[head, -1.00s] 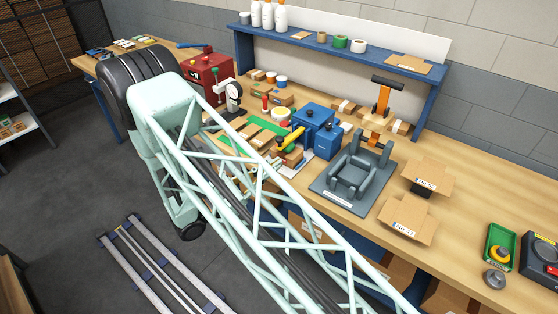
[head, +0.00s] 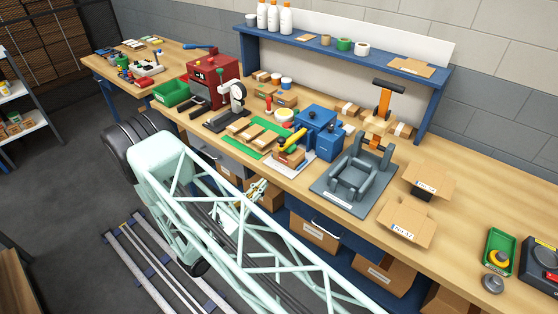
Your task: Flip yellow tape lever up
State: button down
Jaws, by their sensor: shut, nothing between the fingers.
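The yellow tape lever (head: 294,138) is on the front left side of the blue tape machine (head: 321,121) on the workbench. It slants from upper right to lower left, above a small cardboard box (head: 289,156) with a dark green end near it. My gripper (head: 257,189) is small in the head view, in front of the bench's front edge, below and left of the lever and apart from it. Its fingers are shut and empty. My pale green lattice arm hides part of it.
A grey fixture with an orange-handled press (head: 354,175) stands right of the blue machine. A green mat with wooden blanks (head: 252,136) lies to its left. A green bin (head: 171,93) and red machine (head: 210,82) stand farther left. Open cartons (head: 428,181) sit at right.

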aim_at(285, 157)
dwell(0.4)
jog(key=x, duration=1)
jog(key=shift+d, duration=0.1)
jog(key=shift+r, duration=0.85)
jog(key=shift+r+p, duration=0.3)
jog(key=shift+r, duration=0.8)
jog(key=shift+r, duration=0.2)
jog(key=shift+r, duration=0.15)
jog(key=shift+r+p, duration=0.1)
jog(key=shift+p, duration=0.2)
